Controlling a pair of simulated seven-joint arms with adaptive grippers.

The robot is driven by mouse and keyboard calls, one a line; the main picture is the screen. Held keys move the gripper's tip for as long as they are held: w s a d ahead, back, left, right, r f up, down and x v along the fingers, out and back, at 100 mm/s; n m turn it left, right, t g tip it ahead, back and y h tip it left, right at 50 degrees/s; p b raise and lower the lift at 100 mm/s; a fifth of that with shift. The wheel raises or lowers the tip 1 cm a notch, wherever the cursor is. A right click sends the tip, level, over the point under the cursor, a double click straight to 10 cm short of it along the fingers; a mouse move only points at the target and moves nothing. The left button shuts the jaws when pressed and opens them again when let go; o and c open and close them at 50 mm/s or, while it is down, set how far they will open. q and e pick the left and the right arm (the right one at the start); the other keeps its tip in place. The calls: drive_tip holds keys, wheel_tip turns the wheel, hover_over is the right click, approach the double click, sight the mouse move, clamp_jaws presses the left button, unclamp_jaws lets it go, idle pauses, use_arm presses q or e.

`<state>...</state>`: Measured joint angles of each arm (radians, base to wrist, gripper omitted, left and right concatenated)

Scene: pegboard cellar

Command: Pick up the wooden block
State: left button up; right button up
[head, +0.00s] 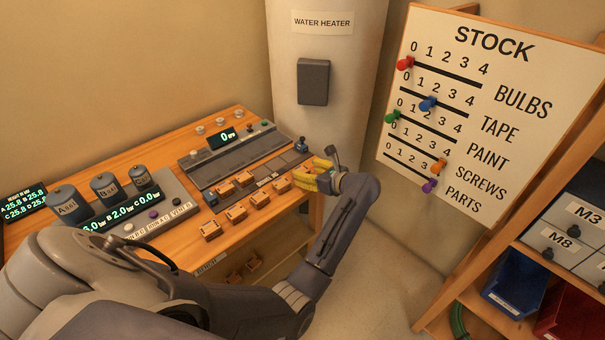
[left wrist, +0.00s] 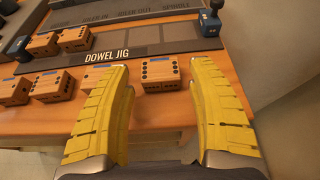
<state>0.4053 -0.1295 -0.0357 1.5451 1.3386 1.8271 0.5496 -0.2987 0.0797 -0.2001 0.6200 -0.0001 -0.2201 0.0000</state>
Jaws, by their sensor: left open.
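Several similar small wooden blocks with dark dots or holes stand on the bench; which one is meant I cannot tell. My left gripper (head: 313,176) has yellow fingers and is at the bench's right end, by the rightmost block (head: 281,185) of the front row. In the left wrist view my open left gripper (left wrist: 158,68) has a wooden block (left wrist: 160,73) in the gap between its fingertips, beyond them or level with them; contact cannot be told. Another block (left wrist: 100,75) is partly hidden by the left finger. My right gripper is not in view.
A small blue-grey device (head: 300,145) stands at the bench's far right corner. The water heater (head: 325,60) rises behind.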

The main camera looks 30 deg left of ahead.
sight(300, 169)
use_arm(q)
drive_tip(key=shift+x, duration=2.25)
drive_tip(key=c, duration=0.8)
